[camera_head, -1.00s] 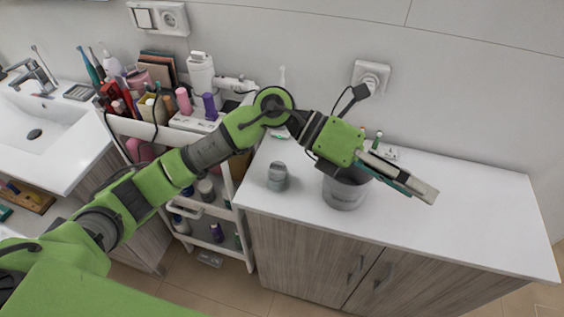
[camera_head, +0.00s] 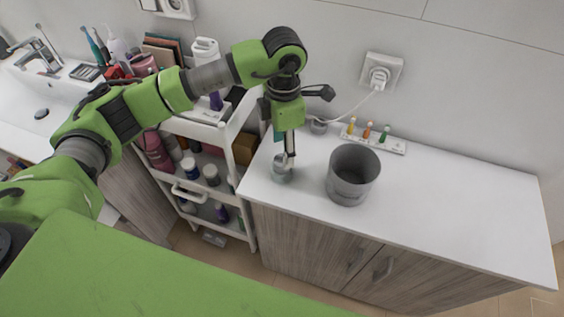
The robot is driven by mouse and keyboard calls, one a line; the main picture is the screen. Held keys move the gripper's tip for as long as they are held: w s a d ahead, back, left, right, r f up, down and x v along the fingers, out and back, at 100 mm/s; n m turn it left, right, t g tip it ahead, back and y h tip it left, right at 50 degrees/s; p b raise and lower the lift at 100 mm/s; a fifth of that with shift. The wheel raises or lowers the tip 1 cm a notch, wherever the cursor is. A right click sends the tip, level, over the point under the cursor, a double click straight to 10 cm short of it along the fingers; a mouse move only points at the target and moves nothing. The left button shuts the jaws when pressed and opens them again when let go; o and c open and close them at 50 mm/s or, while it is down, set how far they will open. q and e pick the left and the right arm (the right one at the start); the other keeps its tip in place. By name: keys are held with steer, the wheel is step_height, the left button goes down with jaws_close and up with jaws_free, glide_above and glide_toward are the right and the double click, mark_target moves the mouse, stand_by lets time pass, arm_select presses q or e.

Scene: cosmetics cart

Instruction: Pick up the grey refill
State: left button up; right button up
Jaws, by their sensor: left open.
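A small grey jar-like container (camera_head: 280,174), which looks like the grey refill, stands at the left end of the white counter. My left gripper (camera_head: 286,158) points down right over it, and a fingertip overlaps its upper part in the picture. The gripper is open. I cannot tell whether the fingers touch the container or stand around it. My right gripper is not in view.
A grey bucket (camera_head: 352,186) stands just right of the gripper on the counter (camera_head: 460,205). Behind it are a holder (camera_head: 392,146) with several small coloured items and a cord from a wall socket (camera_head: 381,74). A loaded cart (camera_head: 226,140) stands left. The counter's right is clear.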

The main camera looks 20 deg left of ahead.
mark_target(278, 160)
arm_select(q)
steer(key=shift+f, duration=0.4)
steer(key=f+p, duration=0.2)
steer(key=f, duration=0.1)
steer(key=f+p, duration=0.1)
steer(key=shift+w+a+f, duration=0.2)
steer(key=shift+a+f, duration=0.05)
steer(key=shift+f, duration=0.45)
steer(key=c, duration=0.9)
